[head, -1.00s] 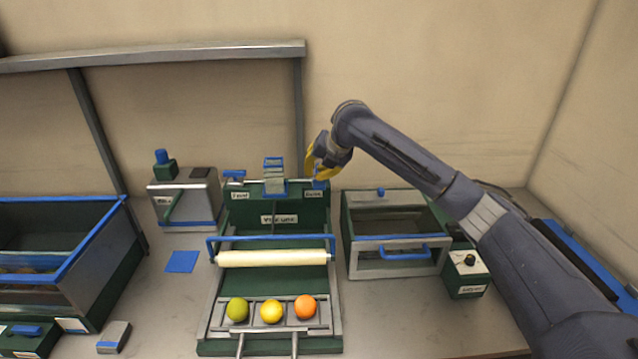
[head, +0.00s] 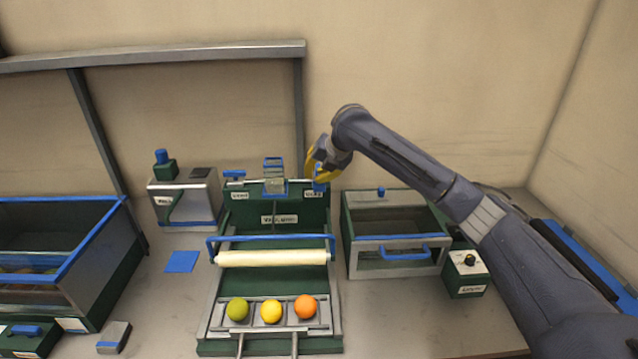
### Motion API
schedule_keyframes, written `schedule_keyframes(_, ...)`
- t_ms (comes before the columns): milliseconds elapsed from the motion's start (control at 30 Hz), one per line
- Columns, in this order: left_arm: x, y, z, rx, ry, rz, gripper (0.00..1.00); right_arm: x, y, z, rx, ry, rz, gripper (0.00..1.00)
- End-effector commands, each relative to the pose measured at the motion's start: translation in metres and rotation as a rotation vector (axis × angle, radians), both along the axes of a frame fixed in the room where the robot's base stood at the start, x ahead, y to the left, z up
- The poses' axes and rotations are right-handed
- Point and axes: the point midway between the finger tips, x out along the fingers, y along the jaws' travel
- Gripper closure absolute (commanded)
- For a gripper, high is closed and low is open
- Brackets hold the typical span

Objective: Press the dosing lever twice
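The central green machine (head: 300,215) has a small blue lever on each side of its top edge: a left one (head: 234,173) and a right one (head: 320,186). Each has a small label below it, too small to read surely. A grey box (head: 205,212) at the left carries a green handle (head: 175,205). I cannot tell which of these is the dosing lever. My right gripper (head: 318,168), with yellow fingers, is at the right blue lever and partly covers it. Contact and finger opening are unclear. My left gripper is out of view.
A green, yellow and orange fruit lie in a tray (head: 316,326) at the machine's front, below a pale roller (head: 272,258). A glass-fronted bin (head: 395,272) and small knob box (head: 467,278) stand right. A large blue-rimmed bin (head: 128,240) stands left.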

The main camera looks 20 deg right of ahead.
Motion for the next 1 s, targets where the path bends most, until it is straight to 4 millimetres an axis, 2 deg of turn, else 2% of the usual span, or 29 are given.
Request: schedule_keyframes(1000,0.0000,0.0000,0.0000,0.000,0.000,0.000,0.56,-0.0003,-0.0002,-0.0109,-0.001,0.001,0.000,1.00)
